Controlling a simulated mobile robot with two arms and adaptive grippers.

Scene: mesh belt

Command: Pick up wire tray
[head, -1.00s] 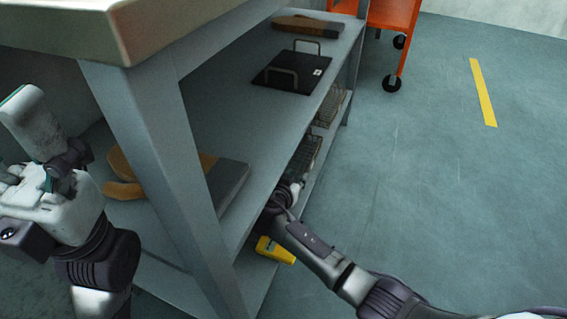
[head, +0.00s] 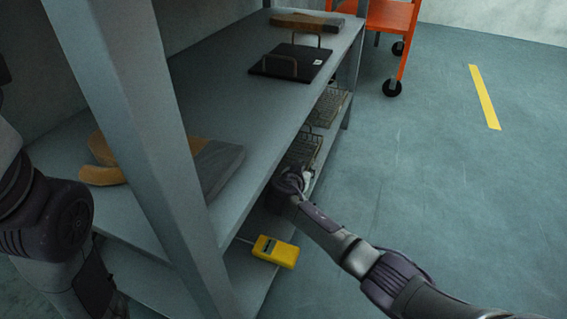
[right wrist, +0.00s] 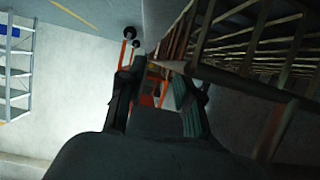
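Two wire trays lie on the lower shelf in the head view, a near one (head: 303,149) and a far one (head: 328,107). My right gripper (head: 305,181) is at the front end of the near tray, its fingers small and partly hidden by my wrist. In the right wrist view, my right gripper's fingers (right wrist: 160,82) stand apart with a gap between them. The wire tray's lattice (right wrist: 240,45) fills the upper right, its rim close by the right finger. I cannot tell whether they touch. My left gripper is out of view; only my left arm shows.
A yellow device (head: 275,251) lies on the lower shelf near my right forearm. The upper shelf (head: 260,115) holds a black tray with handles (head: 292,62) and brown-and-grey items (head: 215,165). A shelf post (head: 140,140) stands near. An orange cart (head: 395,18) is behind; floor at right is clear.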

